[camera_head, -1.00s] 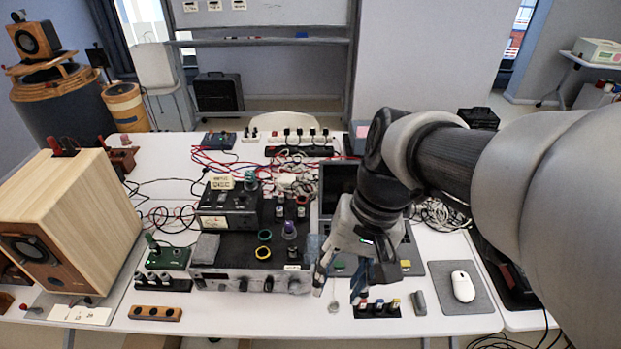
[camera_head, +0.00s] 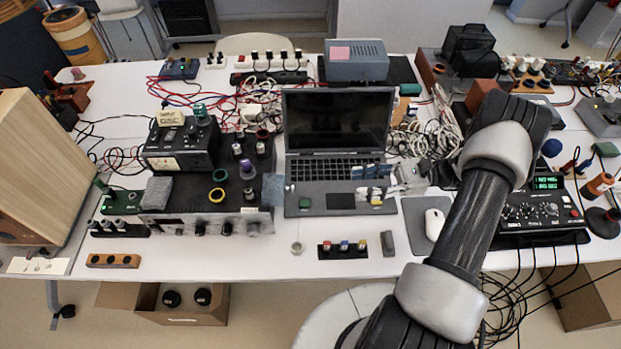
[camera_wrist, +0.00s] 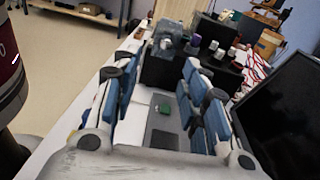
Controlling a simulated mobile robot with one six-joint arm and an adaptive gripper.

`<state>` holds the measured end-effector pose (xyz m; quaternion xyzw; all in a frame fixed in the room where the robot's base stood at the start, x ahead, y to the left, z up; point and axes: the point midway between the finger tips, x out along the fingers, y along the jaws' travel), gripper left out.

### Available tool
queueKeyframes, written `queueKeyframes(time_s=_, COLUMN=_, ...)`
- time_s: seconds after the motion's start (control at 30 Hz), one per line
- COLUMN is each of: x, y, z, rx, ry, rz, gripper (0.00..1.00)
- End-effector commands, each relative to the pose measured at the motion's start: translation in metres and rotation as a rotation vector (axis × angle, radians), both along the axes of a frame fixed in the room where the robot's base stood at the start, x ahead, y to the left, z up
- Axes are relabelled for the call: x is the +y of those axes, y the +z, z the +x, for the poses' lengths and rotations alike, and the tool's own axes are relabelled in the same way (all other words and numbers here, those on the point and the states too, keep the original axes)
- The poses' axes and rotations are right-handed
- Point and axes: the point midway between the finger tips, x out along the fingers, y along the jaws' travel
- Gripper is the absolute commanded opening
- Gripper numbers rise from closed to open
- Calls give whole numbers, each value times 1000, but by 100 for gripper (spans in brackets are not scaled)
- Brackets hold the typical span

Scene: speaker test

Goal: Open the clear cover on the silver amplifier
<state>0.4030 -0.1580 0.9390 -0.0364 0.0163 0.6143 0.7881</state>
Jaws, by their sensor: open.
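The silver amplifier (camera_head: 205,224) stands at the front left of the white table, with knobs along its front and a black device on top. A clear, bluish panel (camera_head: 272,190) stands at its right end and looks like the cover; its hinge and exact position are hard to tell. My gripper (camera_head: 374,182) is open and empty above the laptop's palm rest, its blue-padded fingers pointing left toward the amplifier, apart from it. In the wrist view the open fingers (camera_wrist: 160,100) frame the palm rest, with the dark amplifier end (camera_wrist: 160,70) beyond.
The open laptop (camera_head: 337,125) stands right of the amplifier. A block with coloured switches (camera_head: 342,249) and a small round knob (camera_head: 297,247) lie in front. A mouse (camera_head: 434,224) sits to the right. Black and coloured knobs rise from the amplifier's top. Cables run behind.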

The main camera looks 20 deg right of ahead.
Motion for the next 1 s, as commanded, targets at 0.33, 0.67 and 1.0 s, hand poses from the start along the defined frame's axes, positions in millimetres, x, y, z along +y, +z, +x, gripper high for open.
queueKeyframes(time_s=0.33, x=3, y=-22, z=2, rx=17, ry=-68, rz=83, gripper=40)
queueKeyframes(time_s=0.67, x=69, y=-22, z=22, rx=18, ry=-63, rz=82, gripper=40)
queueKeyframes(time_s=1.0, x=133, y=-22, z=42, rx=18, ry=-64, rz=79, gripper=40)
